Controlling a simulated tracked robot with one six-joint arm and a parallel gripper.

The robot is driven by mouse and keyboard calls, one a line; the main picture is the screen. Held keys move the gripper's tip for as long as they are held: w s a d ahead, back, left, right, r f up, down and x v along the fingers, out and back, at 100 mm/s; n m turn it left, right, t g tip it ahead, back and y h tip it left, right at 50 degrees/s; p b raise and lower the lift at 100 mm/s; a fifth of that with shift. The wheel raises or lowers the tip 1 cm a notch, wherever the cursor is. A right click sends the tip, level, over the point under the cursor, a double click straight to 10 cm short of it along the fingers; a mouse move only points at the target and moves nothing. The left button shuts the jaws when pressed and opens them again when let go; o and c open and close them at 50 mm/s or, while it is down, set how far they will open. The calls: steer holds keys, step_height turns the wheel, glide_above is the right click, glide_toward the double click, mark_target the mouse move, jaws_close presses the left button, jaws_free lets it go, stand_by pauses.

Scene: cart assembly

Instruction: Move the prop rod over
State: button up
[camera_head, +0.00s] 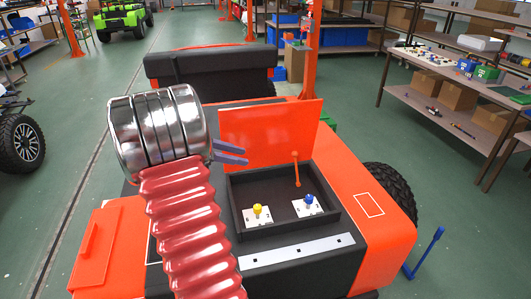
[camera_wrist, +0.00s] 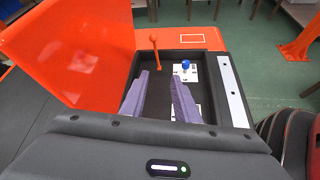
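The prop rod appears to be the thin orange rod (camera_head: 296,168) with a ball at its top, standing at the back right of the black box (camera_head: 236,205) in the cart. It also shows in the wrist view (camera_wrist: 155,52), beyond my fingertips. The orange lid (camera_head: 268,133) stands raised behind the box, and shows at left in the wrist view (camera_wrist: 75,45). My gripper (camera_head: 232,152) is in front of the lid, left of the rod. In the wrist view its two purple fingers (camera_wrist: 160,76) are apart, with nothing between them; the rod is not touched.
In the box, a yellow knob (camera_head: 257,210) and a blue knob (camera_head: 308,198) sit on white plates. A blue lever (camera_head: 426,252) stands at the cart's right side. A black seat back (camera_head: 212,72) rises behind the lid. Shelves (camera_head: 460,90) stand at the right.

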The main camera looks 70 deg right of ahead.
steer(key=s+d+f+n+g, duration=0.1)
steer(key=s+d+f+g, duration=0.2)
steer(key=s+d, duration=0.4)
steer(key=shift+s+d+f, duration=0.2)
steer(key=shift+d+f, duration=0.05)
steer(key=shift+d, duration=0.9)
steer(key=shift+x, duration=4)
steer(key=shift+r, duration=0.1)
steer(key=c, duration=0.6)
steer(key=shift+w+a, duration=0.1)
steer(key=shift+w, duration=0.05)
steer(key=shift+w+a+f, duration=0.25)
steer(key=shift+w+a, duration=0.1)
steer(key=shift+w, duration=0.2)
steer(key=shift+w+a+f, duration=0.25)
steer(key=shift+w+a, duration=0.1)
steer(key=shift+w, duration=0.2)
steer(key=shift+w+a+f, duration=0.25)
steer(key=shift+w+a, duration=0.1)
steer(key=shift+w, duration=0.25)
